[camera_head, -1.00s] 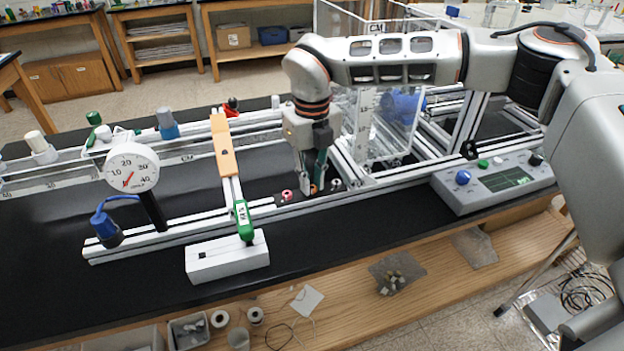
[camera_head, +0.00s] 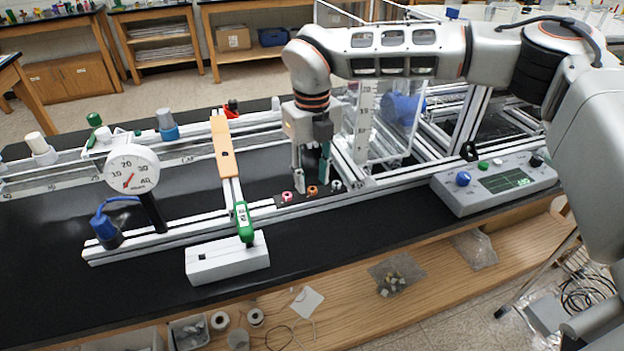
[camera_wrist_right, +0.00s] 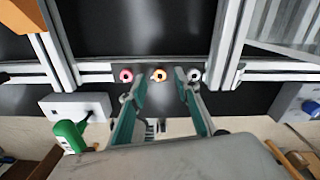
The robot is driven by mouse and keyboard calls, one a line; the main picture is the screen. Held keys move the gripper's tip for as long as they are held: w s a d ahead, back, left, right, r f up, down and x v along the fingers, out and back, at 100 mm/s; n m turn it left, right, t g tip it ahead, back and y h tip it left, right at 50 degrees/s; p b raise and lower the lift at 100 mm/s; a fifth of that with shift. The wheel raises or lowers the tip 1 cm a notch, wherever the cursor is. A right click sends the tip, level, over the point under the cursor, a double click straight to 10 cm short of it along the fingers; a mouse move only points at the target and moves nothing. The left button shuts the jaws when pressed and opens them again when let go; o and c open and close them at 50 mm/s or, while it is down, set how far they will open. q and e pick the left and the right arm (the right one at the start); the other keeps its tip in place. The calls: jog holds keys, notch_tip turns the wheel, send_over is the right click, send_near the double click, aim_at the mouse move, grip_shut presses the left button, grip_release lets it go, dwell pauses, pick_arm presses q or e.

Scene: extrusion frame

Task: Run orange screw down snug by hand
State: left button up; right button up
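The orange screw (camera_head: 312,191) stands on a dark strip on the front rail, between a pink-red screw (camera_head: 287,196) and a white-grey one (camera_head: 336,186). In the right wrist view the orange screw (camera_wrist_right: 159,75) shows its ring-shaped head with a dark centre. My right gripper (camera_head: 312,184) is open, its two fingers spread to either side of the orange screw. In the wrist view the fingertips (camera_wrist_right: 161,86) are apart with nothing between them touching the screw head. How far the screw is seated I cannot tell. My left gripper is not in view.
A green-handled tool (camera_head: 243,221) and an orange bar (camera_head: 222,146) lie left of the screws. A white block (camera_head: 228,258) sits in front. A dial gauge (camera_head: 132,169) stands at left, a grey control box (camera_head: 495,183) at right. A clear enclosure (camera_head: 382,130) stands close behind the gripper.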

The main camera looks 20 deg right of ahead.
aim_at(312, 191)
notch_tip(312, 191, up, 11)
jog(key=shift+f, duration=0.2)
dwell(0.4)
